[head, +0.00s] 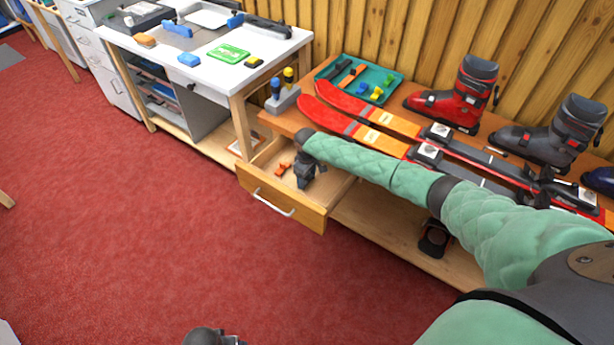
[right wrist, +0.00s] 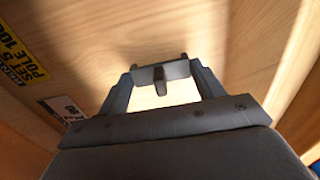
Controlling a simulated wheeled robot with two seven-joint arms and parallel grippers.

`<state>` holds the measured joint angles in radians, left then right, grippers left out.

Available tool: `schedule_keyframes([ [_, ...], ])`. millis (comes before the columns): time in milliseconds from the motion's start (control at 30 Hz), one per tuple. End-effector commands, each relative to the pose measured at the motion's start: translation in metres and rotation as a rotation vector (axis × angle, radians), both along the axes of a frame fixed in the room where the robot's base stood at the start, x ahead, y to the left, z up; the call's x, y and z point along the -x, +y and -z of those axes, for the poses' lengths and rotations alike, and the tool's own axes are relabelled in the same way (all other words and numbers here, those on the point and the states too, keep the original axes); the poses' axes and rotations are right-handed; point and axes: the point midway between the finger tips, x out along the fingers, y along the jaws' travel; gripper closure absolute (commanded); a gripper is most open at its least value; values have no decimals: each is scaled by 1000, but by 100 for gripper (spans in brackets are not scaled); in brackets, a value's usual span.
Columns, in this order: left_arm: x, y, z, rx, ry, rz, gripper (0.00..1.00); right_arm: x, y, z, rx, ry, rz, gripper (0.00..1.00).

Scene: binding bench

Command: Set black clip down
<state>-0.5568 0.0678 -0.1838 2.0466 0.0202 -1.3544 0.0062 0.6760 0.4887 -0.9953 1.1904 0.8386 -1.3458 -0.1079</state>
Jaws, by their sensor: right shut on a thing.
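My right gripper (head: 305,182) is inside the open wooden drawer (head: 288,208), pointing down. In the right wrist view its fingers (right wrist: 160,75) are shut on a small dark piece, the black clip (right wrist: 160,88), above the pale drawer bottom. In the head view the clip cannot be told apart from the dark gripper. I cannot tell whether the clip touches the drawer bottom. A dark rounded part at the bottom edge of the head view looks like my left gripper (head: 210,337); its fingers do not show clearly.
Small orange pieces (head: 283,168) lie in the drawer left of my right gripper. Above it, the bench carries red and orange skis (head: 345,122), ski boots (head: 463,95) and a green tray (head: 385,74). A white-topped workbench (head: 200,62) stands at the left. The red floor in front is clear.

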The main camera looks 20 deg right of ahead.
Motion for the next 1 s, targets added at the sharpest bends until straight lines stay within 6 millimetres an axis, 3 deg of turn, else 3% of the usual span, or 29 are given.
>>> schedule_keyframes([
  [467,0,0,4,-1,-1,0,12,0,0,8,0,0,1,56],
  [500,0,0,3,-1,-2,0,12,0,0,8,-1,-1,1,27],
  [600,-1,0,3,-1,-1,0,12,0,0,8,-1,-1,1,12],
  [1000,0,1,8,-2,-1,1,12,0,0,1,0,-2,0,12],
])
